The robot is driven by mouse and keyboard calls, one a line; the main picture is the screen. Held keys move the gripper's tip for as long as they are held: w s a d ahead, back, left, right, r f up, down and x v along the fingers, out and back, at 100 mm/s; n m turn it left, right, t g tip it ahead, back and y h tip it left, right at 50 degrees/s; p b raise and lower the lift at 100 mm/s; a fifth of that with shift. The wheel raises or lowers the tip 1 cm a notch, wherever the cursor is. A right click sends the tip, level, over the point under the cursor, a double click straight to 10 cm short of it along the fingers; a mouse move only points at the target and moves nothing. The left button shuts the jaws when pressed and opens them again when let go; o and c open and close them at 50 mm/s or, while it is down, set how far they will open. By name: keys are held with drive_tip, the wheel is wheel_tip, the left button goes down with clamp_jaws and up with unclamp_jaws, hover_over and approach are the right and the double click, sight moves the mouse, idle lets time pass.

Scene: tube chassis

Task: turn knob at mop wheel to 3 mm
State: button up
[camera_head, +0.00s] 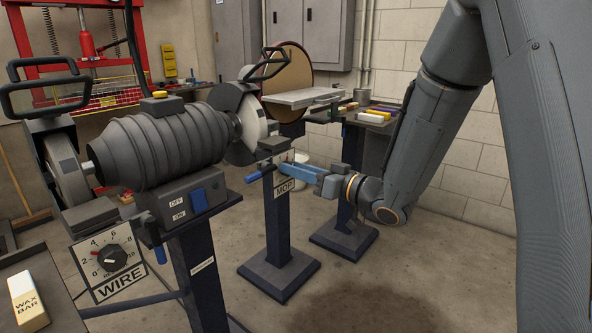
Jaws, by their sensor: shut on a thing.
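The mop wheel (252,117) is the pale disc on the right end of the grinder. Below it, the MOP sign (284,188) is fixed near a dark tool rest (273,146). My gripper (284,168) comes in from the right, with its blue fingers level just above the sign. Its fingertips are shut at the knob by the mop wheel. The fingers hide that knob and any scale around it, so its setting cannot be read. A blue handle (261,172) sticks out left of the fingertips.
The WIRE dial (110,258), with a black knob, stands at the front left. The grinder (160,145) fills the left middle. The floor at the lower right is clear.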

drive_tip(key=shift+n, duration=0.3)
drive_tip(key=shift+s+a+f+n+b, duration=0.15)
drive_tip(key=shift+n+b, duration=1.35)
drive_tip(key=shift+n, duration=1.95)
drive_tip(key=shift+s+a+r+n+b, duration=0.1)
drive_tip(key=shift+n+b, duration=1.35)
drive_tip(key=shift+n, duration=2)
drive_tip(key=o, duration=1.1)
drive_tip(key=shift+c, duration=0.2)
drive_tip(key=shift+f, duration=0.1)
drive_tip(key=shift+d, duration=0.1)
